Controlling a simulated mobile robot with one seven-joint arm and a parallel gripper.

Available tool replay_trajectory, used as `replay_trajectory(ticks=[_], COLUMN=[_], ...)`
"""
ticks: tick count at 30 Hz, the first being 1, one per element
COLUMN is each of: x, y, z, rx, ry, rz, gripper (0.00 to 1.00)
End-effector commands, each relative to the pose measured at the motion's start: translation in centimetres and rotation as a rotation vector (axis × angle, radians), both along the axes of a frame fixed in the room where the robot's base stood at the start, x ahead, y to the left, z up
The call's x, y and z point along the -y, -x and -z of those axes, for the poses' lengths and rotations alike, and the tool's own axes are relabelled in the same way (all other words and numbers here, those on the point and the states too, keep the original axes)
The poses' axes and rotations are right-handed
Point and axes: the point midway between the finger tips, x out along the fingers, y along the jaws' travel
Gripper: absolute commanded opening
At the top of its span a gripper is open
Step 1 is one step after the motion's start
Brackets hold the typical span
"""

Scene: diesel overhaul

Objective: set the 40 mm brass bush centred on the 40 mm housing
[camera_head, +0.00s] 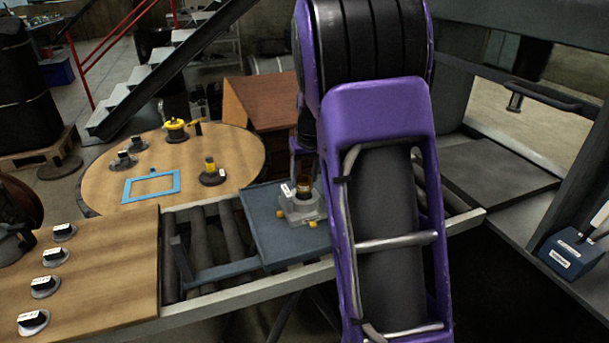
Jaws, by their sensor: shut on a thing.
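The housing (300,208) is a light grey block with a white label, standing on a blue-grey plate (268,243) on the roller conveyor. A brownish brass bush (304,189) shows at the top of the housing. My gripper (306,178) is mostly hidden behind my purple arm; its visible part is at the bush and shut on it. The bush looks roughly upright over the housing's top. I cannot tell from here whether it is seated or exactly centred. The bush's right side and the far side of the housing are hard to see.
Yellow knobs stick out by the housing's base. A round wooden table (225,150) holds a blue frame (150,187) and several small parts. A wooden bench (105,265) at left carries labelled black pieces. A blue box (572,254) sits at right.

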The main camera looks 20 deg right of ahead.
Motion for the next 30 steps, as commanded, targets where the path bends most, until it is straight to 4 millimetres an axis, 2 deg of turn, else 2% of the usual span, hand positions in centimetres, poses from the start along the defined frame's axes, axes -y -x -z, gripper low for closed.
replay_trajectory(ticks=[21,30], x=[0.0,0.0], y=[0.0,0.0], z=[1.7,1.7], rx=[0.001,0.001], ry=[0.0,0.0], rz=[0.0,0.0], gripper=[0.0,0.0])
